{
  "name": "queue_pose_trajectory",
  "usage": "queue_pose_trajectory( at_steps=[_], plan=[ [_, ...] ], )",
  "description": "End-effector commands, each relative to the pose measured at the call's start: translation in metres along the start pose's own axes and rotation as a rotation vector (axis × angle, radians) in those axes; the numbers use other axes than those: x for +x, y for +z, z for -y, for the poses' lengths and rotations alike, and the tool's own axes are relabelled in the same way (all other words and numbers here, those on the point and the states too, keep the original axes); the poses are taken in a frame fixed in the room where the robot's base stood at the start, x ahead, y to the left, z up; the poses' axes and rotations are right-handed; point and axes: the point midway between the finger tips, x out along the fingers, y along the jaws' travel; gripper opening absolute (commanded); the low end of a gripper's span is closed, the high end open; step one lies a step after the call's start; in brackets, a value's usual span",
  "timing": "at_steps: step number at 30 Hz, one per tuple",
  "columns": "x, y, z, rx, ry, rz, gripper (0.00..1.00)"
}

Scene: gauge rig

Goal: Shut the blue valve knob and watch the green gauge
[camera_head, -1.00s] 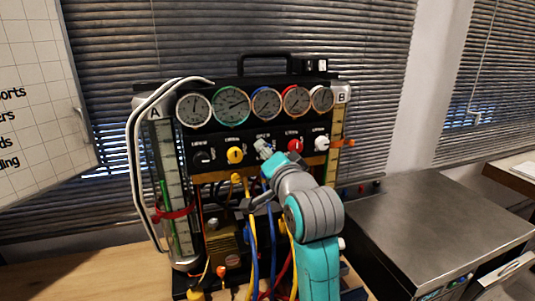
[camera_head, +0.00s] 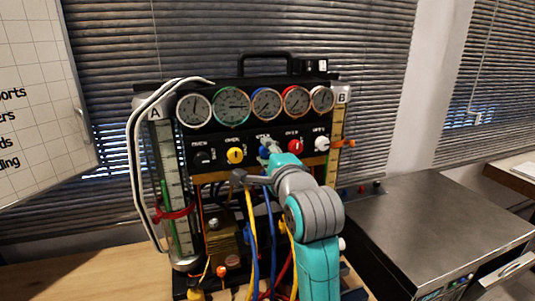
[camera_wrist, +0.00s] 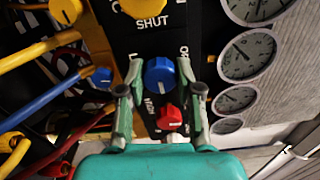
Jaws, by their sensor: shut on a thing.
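The blue valve knob (camera_wrist: 159,75) sits on the black panel, between the two fingers of my gripper (camera_wrist: 159,66) in the wrist view. My gripper is shut on it. A white mark shows on the knob's face. In the head view my gripper (camera_head: 268,149) reaches the middle of the knob row and hides most of the blue knob. The green gauge (camera_head: 231,105) has a green rim and is second from the left in the gauge row. Its needle points roughly right, near level; the exact reading is too small to tell.
A yellow knob (camera_head: 235,155) is left of my gripper, and a red knob (camera_head: 295,146) is close on its right. A white knob (camera_head: 322,143) is further right. Coloured hoses hang below the panel. A grey metal cabinet top (camera_head: 440,215) is clear at the right.

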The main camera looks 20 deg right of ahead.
Motion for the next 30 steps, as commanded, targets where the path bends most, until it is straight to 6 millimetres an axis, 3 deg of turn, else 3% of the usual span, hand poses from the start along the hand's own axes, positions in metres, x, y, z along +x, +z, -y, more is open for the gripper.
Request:
queue_pose_trajectory(
  at_steps=[19,20,22,30],
  plan=[
    [0.0003,-0.0005,-0.0012,0.049,0.003,-0.001,0.0],
    [0.0003,-0.0005,-0.0012,0.049,0.003,-0.001,0.4],
    [0.0002,-0.0005,-0.001,0.049,0.003,-0.001,0.57],
    [0.0,-0.0002,-0.0004,0.049,0.001,-0.001,0.6]
  ],
)
